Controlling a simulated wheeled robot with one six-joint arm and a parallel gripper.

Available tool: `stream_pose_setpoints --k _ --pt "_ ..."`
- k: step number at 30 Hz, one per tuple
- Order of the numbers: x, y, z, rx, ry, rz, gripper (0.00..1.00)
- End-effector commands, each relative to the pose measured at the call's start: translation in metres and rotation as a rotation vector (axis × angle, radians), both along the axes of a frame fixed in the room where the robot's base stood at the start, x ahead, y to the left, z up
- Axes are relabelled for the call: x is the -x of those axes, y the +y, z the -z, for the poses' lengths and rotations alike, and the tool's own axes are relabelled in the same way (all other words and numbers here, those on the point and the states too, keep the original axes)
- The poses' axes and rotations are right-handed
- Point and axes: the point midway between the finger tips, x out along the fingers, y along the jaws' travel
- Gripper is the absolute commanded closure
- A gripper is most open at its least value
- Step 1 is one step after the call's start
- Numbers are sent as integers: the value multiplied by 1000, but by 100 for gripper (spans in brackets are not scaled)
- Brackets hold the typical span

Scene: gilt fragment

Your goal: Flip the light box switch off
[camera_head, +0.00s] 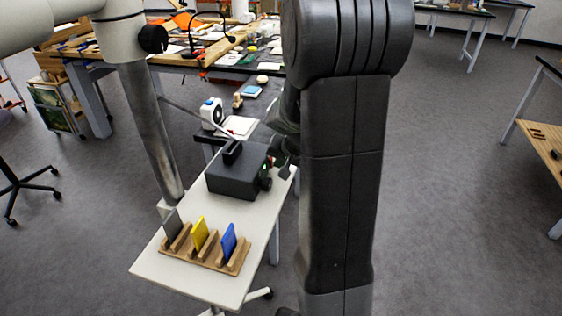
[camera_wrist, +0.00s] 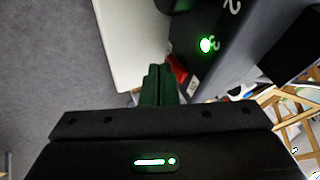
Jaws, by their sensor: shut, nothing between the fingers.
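The light box, a dark grey box (camera_head: 234,174), sits on a small white table in the head view. In the wrist view the box (camera_wrist: 232,62) fills the upper right, with pale numbers and a lit green lamp (camera_wrist: 206,45) on it. A red part, seemingly the switch (camera_wrist: 181,73), shows at its near edge beside a small pale label. My gripper (camera_wrist: 158,70) has its green fingers shut together and empty. Its tips appear just left of the red part; I cannot tell whether they touch it. In the head view my arm hides most of the gripper.
A wooden rack (camera_head: 205,252) with grey, yellow and blue plates stands at the front of the white table (camera_head: 190,287). A cluttered workbench (camera_head: 180,61) is behind. Open grey floor lies to the right.

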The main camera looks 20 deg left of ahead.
Motion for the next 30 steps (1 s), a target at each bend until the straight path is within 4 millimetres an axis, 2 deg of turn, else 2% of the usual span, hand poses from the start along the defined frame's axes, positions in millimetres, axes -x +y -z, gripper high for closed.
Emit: stream_pose_setpoints --k 9,30 --pt "-1 3 9 -59 2 4 100" --pt "0 6 12 -233 13 -1 100"
